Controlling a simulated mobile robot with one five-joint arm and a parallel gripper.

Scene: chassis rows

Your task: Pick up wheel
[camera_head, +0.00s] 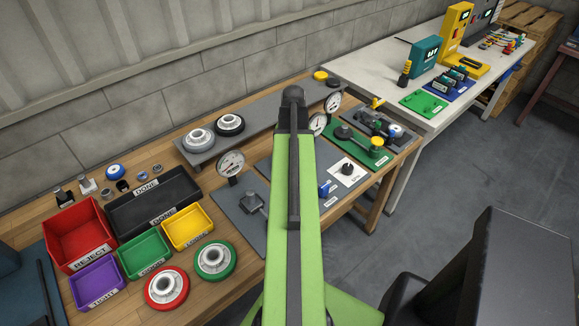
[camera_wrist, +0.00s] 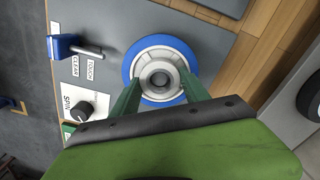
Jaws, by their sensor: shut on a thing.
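A wheel with a blue rim and a pale grey hub (camera_wrist: 158,62) sits in the middle of the wrist view. My gripper (camera_wrist: 161,84) has its two green fingers on either side of the hub and is shut on it. The fingers cover parts of the lower rim. The wheel appears over or on a grey panel; I cannot tell whether it is lifted. In the head view this wheel and my fingertips are hidden behind my green arm. A red-rimmed wheel (camera_head: 166,288) and a green-rimmed wheel (camera_head: 215,260) lie at the bench front.
A grey raised shelf (camera_head: 265,108) carries two more wheels at its left. Red (camera_head: 77,235), black, yellow, green and purple bins stand at left. Beside the held wheel are a blue clamp (camera_wrist: 62,46) and a black knob (camera_wrist: 82,111). A white table stands behind right.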

